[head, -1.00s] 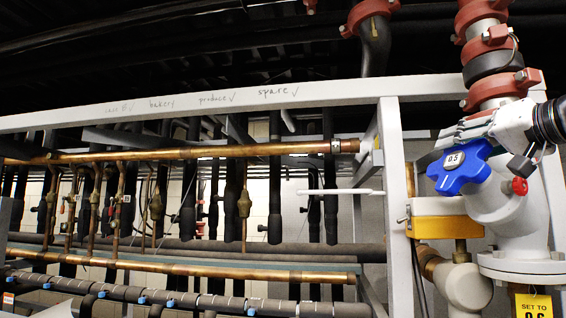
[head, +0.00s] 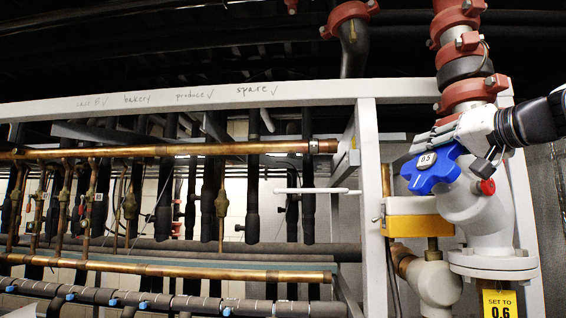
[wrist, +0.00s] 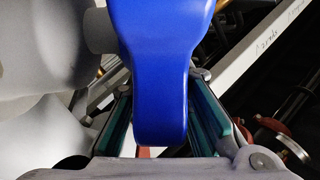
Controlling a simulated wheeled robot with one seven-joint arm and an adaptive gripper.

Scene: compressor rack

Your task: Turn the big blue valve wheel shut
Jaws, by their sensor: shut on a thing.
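The big blue valve wheel (head: 431,170) is on the pale grey valve body (head: 482,215) at the right in the head view. Its white centre label reads 0.5. My gripper (head: 446,134) reaches in from the right at the wheel's upper side. In the wrist view, one blue lobe of the wheel (wrist: 160,60) lies between the two teal-padded fingers of my gripper (wrist: 163,100), and they are shut on it. The gripper hides part of the wheel's upper right in the head view.
A yellow tag (head: 500,303) below the valve reads SET TO 0.6. A red knob (head: 487,187) sits close right of the wheel. A yellow-and-white box (head: 411,216) and a white frame post (head: 369,200) stand left of the valve. Copper pipes (head: 180,151) run further left.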

